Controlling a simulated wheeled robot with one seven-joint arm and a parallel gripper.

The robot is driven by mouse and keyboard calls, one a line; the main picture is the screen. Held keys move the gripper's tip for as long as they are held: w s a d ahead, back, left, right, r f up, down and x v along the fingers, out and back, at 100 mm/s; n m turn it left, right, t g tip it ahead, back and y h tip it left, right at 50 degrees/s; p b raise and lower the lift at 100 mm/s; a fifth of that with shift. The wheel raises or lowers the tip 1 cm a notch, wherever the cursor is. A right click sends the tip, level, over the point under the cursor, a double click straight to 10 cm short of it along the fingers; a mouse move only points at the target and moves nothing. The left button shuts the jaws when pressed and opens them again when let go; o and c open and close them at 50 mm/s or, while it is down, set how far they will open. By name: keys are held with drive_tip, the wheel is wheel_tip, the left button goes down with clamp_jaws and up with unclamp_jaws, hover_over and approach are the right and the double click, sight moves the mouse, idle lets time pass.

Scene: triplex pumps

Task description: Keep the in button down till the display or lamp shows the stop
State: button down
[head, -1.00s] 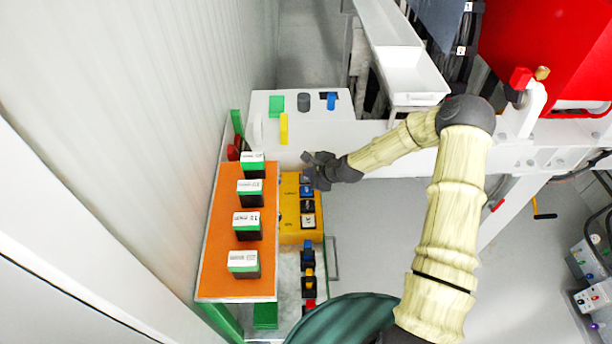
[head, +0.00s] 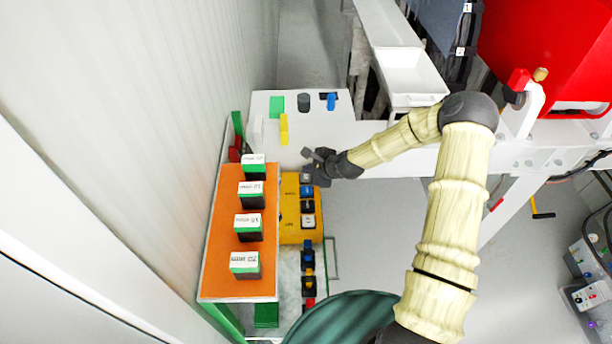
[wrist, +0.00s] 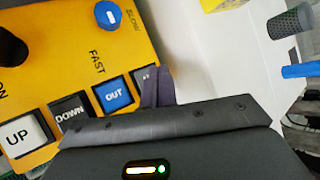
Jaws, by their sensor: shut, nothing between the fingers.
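The yellow control box (head: 290,236) stands beside the orange board; it also fills the left of the wrist view (wrist: 60,62). Its row of buttons includes the white UP button (wrist: 27,134), the black DOWN button (wrist: 72,114) and the blue OUT button (wrist: 115,94). The grey button at the row's end (wrist: 143,75), beside OUT, is mostly hidden by my fingers and its label is hardly readable. My gripper (wrist: 159,72) is shut and empty, its tips over that button; I cannot tell whether they press it. In the head view my gripper (head: 312,164) is at the box's far end. No stop display or lamp is identifiable.
A blue knob (wrist: 109,15) marked FAST and SLOW rises from the box. The orange board (head: 226,232) carries several green-and-black boxes (head: 245,263). A white surface (head: 330,125) behind holds a grey cylinder (head: 304,102) and a blue item (head: 331,101).

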drive_tip(key=shift+r+p, duration=1.55)
drive_tip(key=shift+r, duration=0.95)
drive_tip(key=shift+s+n, duration=0.25)
drive_tip(key=shift+n, duration=0.05)
drive_tip(key=s+d+r+n+g+h+b, duration=0.1)
drive_tip(key=s+d+r+n, duration=0.3)
drive_tip(key=s, duration=0.5)
drive_tip(key=s+d+r+n+g+h+b, duration=0.1)
drive_tip(key=s+d+r+n+h+b, duration=0.2)
drive_tip(key=s+n, duration=0.5)
drive_tip(key=s+d+r+n+g+h+b, duration=0.1)
drive_tip(key=s+d+r+n, duration=0.3)
drive_tip(key=s, duration=0.5)
drive_tip(key=shift+s+d+r+n+g+h+b, duration=0.4)
drive_tip(key=shift+r+n+g+h, duration=0.15)
drive_tip(key=shift+n, duration=0.45)
drive_tip(key=shift+w, duration=0.1)
